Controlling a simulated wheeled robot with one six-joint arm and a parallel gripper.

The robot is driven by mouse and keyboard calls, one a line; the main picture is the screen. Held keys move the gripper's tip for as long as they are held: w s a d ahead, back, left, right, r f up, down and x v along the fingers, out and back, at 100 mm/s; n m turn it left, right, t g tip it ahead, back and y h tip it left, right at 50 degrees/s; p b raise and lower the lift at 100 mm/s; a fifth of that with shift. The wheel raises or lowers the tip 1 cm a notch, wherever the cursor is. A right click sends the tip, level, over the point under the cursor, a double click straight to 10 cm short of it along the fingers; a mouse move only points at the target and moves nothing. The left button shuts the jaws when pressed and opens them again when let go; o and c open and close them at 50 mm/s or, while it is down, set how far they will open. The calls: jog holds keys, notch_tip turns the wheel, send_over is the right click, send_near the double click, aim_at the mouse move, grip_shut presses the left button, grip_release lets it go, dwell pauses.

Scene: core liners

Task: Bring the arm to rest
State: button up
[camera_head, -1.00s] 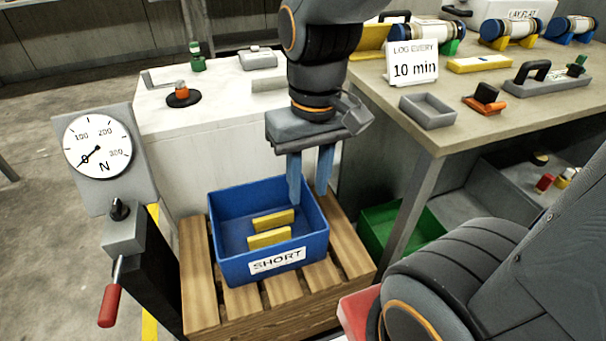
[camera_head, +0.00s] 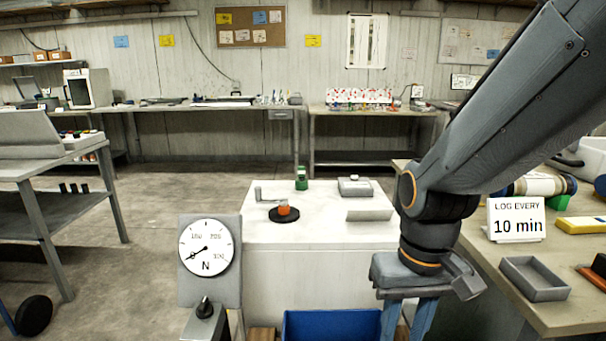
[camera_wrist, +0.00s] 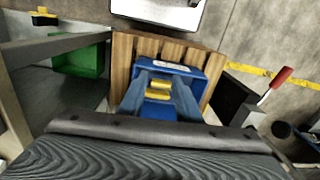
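My gripper (camera_head: 405,332) hangs pointing down at the lower right in the head view, beside the white cabinet. Its two blue fingers are apart; their tips are cut off by the picture's lower edge. In the wrist view my gripper (camera_wrist: 159,82) shows both fingers spread, with nothing held between them. Beyond them lies the blue bin (camera_wrist: 196,71) with two yellow pieces (camera_wrist: 158,90) inside. Only the bin's far wall (camera_head: 335,325) shows in the head view.
A white cabinet (camera_head: 310,232) and a force gauge (camera_head: 206,248) stand ahead. The workbench at right carries a "LOG EVERY 10 min" sign (camera_head: 516,220) and a grey tray (camera_head: 534,278). A green bin (camera_wrist: 82,60) shows in the wrist view.

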jog(key=shift+m, duration=0.4)
jog(key=d+r+p, duration=0.1)
jog(key=p, duration=0.1)
jog(key=d+r+p, duration=0.1)
jog(key=r+p, duration=0.1)
jog(key=p, duration=0.1)
jog(key=d+r+p, duration=0.1)
jog(key=p, duration=0.2)
jog(key=shift+s+d+r, duration=0.15)
jog(key=shift+s+r, duration=0.1)
jog(key=shift+s, duration=0.15)
